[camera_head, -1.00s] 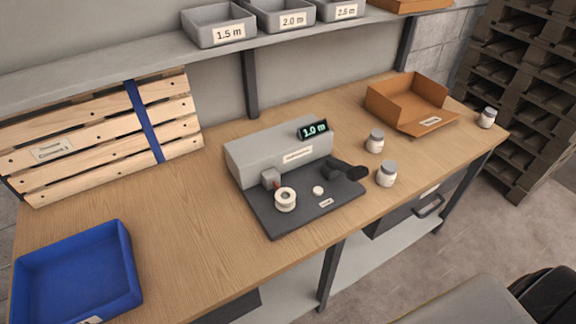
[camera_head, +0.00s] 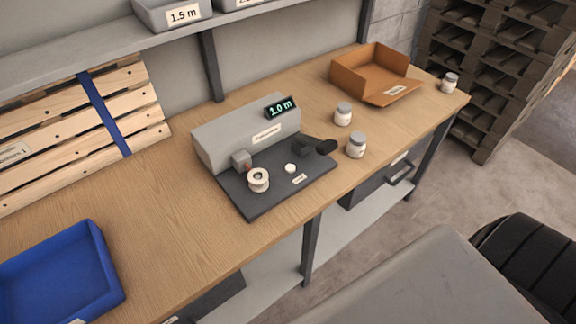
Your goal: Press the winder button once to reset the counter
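The winder is a grey box-shaped housing (camera_head: 225,140) on a dark base plate (camera_head: 245,202), standing on the wooden workbench. Its counter display (camera_head: 281,108) reads 1.0 m in green digits. A small white round button (camera_head: 291,168) sits on the base plate, behind a small label (camera_head: 299,179) too small to read. A white spool (camera_head: 258,180) is to its left, by a small grey block (camera_head: 241,160) with a bit of red. A black crank-like part (camera_head: 314,145) is at the right of the plate. Neither of my grippers is in view, and nothing touches the winder.
Two white lidded jars, one behind (camera_head: 343,114) and one nearer (camera_head: 356,145), stand right of the winder; another (camera_head: 450,83) is at the bench's right end. An orange-brown open bin (camera_head: 362,68) is behind. A blue tray (camera_head: 100,262) is at left. Bench (camera_head: 160,200) between is clear.

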